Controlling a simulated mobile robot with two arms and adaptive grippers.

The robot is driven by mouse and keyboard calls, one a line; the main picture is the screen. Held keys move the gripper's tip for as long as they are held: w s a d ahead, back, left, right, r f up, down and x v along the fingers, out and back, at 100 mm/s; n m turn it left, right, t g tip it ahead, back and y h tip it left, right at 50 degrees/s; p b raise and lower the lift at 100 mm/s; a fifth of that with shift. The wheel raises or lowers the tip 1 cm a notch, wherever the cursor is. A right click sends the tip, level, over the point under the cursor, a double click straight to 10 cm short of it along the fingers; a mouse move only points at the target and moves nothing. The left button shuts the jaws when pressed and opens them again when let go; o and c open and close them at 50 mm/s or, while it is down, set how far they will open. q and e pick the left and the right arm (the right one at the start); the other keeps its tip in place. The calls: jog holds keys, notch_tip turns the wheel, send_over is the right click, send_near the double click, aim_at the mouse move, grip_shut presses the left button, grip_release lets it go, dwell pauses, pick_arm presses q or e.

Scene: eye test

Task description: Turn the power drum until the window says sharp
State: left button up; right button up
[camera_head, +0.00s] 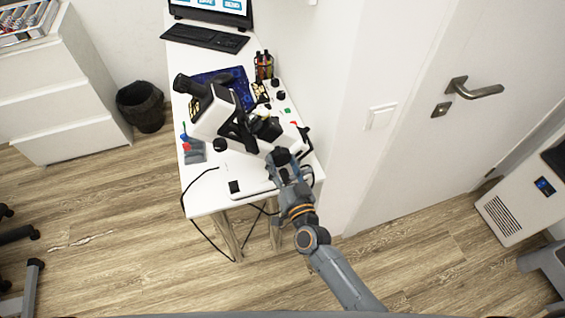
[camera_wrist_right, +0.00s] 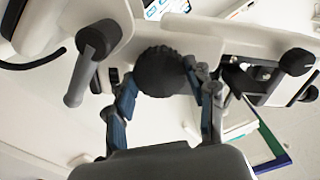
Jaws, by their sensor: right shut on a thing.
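A white and black optical instrument (camera_head: 213,112) stands on the white table. My right arm reaches its near right side, and my right gripper (camera_head: 279,160) is there. In the right wrist view, a dark round knob with a ribbed rim, which looks like the power drum (camera_wrist_right: 160,70), sits between the two fingers of my right gripper (camera_wrist_right: 161,84). The fingers are shut on it from both sides. In the head view the gripper and instrument body hide the drum. I cannot make out the window or any word in it. My left gripper is not in view.
A grey lever (camera_wrist_right: 80,75) stands left of the drum, and another black knob (camera_wrist_right: 297,62) is at the right.

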jog(key=shift+m+b, duration=0.3)
jog(key=shift+m, duration=1)
jog(key=o, duration=1.2)
jog(key=v, duration=1.2)
